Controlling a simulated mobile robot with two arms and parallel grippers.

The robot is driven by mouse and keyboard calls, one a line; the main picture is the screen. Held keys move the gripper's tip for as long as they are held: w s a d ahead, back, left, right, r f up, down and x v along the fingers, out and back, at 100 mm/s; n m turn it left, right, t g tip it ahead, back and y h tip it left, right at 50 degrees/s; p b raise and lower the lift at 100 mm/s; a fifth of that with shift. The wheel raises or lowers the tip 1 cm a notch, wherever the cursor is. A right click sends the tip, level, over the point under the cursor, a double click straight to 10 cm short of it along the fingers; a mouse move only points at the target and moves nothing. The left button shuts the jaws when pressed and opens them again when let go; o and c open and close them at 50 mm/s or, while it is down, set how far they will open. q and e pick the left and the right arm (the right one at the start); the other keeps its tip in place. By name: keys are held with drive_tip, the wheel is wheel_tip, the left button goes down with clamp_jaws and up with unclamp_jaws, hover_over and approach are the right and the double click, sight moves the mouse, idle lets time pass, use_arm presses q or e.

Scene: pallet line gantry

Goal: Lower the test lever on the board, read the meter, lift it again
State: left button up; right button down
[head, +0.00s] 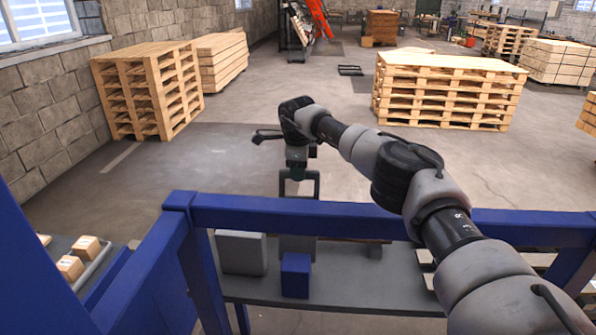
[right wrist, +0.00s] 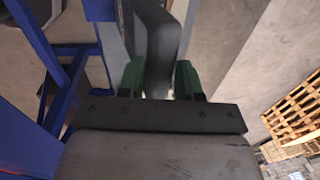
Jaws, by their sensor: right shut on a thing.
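My right gripper (head: 299,175) points down just beyond the blue gantry rail. In the right wrist view its two green fingers (right wrist: 160,80) are closed on either side of a dark grey, flat bar (right wrist: 155,40), which I take for the lever's handle. In the head view a dark grey frame-like piece (head: 316,188) stands right under the gripper. A grey upright piece shows below the rail there. I cannot make out a meter face or reading in either view. My left gripper is not in view.
A blue rail (head: 380,218) crosses in front under my right arm. Below it a grey shelf (head: 345,292) carries a grey box (head: 242,252) and a blue box (head: 296,275). Small cartons (head: 70,267) lie at left. Pallet stacks (head: 445,92) stand on the open floor beyond.

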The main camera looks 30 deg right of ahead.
drive_tip(key=shift+s+f, duration=0.1)
drive_tip(key=shift+f, duration=0.15)
drive_tip(key=c, duration=1.2)
unclamp_jaws()
drive_tip(key=shift+o, duration=1.6)
drive_tip(key=shift+w+f, duration=0.15)
drive_tip(key=shift+w, duration=0.1)
drive_tip(key=r, duration=0.3)
drive_tip(key=r+b, duration=0.1)
drive_tip(key=r, duration=0.2)
drive_tip(key=s+r+b, duration=0.1)
drive_tip(key=r, duration=0.2)
drive_tip(key=shift+a+r, duration=0.3)
drive_tip(key=shift+r, duration=0.6)
